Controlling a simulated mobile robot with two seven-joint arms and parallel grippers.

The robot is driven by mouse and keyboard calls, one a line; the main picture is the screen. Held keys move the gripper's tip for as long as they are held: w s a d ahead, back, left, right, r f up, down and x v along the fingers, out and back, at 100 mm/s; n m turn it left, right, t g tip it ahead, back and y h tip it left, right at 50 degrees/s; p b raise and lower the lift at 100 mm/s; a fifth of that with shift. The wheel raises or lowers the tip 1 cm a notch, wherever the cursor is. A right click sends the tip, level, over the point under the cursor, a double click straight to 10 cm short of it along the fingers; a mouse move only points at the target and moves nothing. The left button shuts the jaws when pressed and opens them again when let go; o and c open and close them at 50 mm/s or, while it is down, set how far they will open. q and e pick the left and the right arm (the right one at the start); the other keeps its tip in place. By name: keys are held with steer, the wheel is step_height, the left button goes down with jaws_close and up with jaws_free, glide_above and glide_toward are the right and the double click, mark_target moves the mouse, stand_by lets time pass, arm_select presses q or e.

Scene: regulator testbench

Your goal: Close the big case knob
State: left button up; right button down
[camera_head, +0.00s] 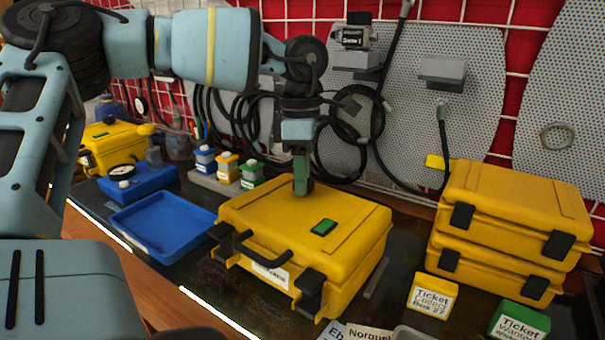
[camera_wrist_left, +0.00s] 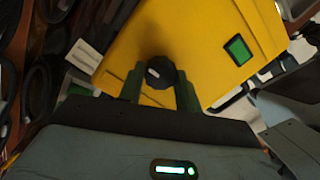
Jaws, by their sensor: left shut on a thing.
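The big yellow case (camera_head: 345,225) lies with its lid closed in the middle of the bench, with a black handle and latches on its front side. A round black knob (camera_wrist_left: 160,72) sits on the case lid (camera_wrist_left: 195,45). My left gripper (camera_head: 302,188) points straight down at the back left of the lid. In the left wrist view its green fingers (camera_wrist_left: 160,88) stand on both sides of the knob and are shut on it. In the head view the fingers mostly hide the knob. My right gripper is not in view.
A blue tray (camera_head: 160,226) lies left of the case. Small blue, yellow and green bottles (camera_head: 227,167) stand behind it. Two stacked yellow cases (camera_head: 515,205) stand at the right. Yellow (camera_head: 432,296) and green ticket boxes (camera_head: 518,322) are in front of them. Cables hang behind.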

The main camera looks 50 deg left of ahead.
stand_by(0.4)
arm_select(q)
steer(key=o, duration=1)
steer(key=shift+r, duration=0.1)
steer(key=shift+w+a+r, duration=0.1)
steer(key=shift+a+r, duration=0.05)
steer(key=shift+r, duration=1.1)
steer(key=shift+w+a+r, duration=0.1)
steer(key=shift+r, duration=1.2)
steer(key=shift+w+a+r, duration=0.1)
steer(key=shift+a+r, duration=0.05)
steer(key=shift+r, duration=1.1)
